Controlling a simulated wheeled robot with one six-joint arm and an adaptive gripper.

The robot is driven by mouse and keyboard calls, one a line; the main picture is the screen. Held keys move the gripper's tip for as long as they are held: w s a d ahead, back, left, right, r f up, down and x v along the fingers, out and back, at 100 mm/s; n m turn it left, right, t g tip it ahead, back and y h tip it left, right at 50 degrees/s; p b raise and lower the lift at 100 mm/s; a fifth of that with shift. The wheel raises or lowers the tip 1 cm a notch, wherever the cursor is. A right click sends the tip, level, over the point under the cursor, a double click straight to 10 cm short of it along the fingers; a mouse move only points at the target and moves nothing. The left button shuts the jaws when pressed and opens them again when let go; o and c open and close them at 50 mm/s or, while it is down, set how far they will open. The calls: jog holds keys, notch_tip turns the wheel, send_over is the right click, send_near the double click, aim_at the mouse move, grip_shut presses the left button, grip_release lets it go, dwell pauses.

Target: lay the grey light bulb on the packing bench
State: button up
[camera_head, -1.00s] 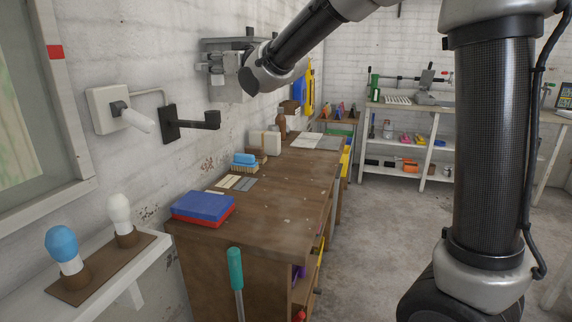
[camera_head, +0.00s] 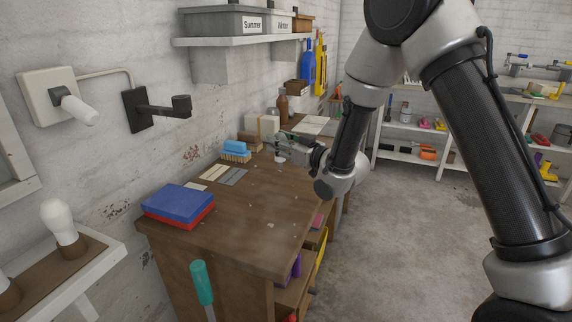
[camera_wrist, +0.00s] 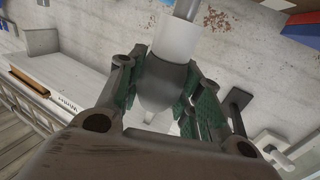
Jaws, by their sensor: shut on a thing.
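The grey light bulb (camera_wrist: 164,88) is between the green-padded fingers of my gripper (camera_wrist: 165,95) in the wrist view. Its dark grey glass is between the pads, with its white collar (camera_wrist: 177,38) and metal base towards the top of the picture. In the head view my gripper (camera_head: 284,146) is low over the far part of the brown packing bench (camera_head: 245,228). A small pale part shows by the fingers there; the rest of the bulb is hard to make out. I cannot tell whether the bulb touches the bench top.
On the bench are a blue and red stack (camera_head: 179,204), flat strips (camera_head: 232,177), a blue brush (camera_head: 235,150), a pale box (camera_head: 267,126) and a brown bottle (camera_head: 283,108). The near bench top is mostly clear. A wall shelf (camera_head: 235,42) with labelled bins hangs above. A white bulb (camera_head: 60,218) stands at left.

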aim_at(282, 161)
jog(key=shift+f, duration=2.9)
jog(key=shift+f, duration=0.15)
jog(key=o, duration=1)
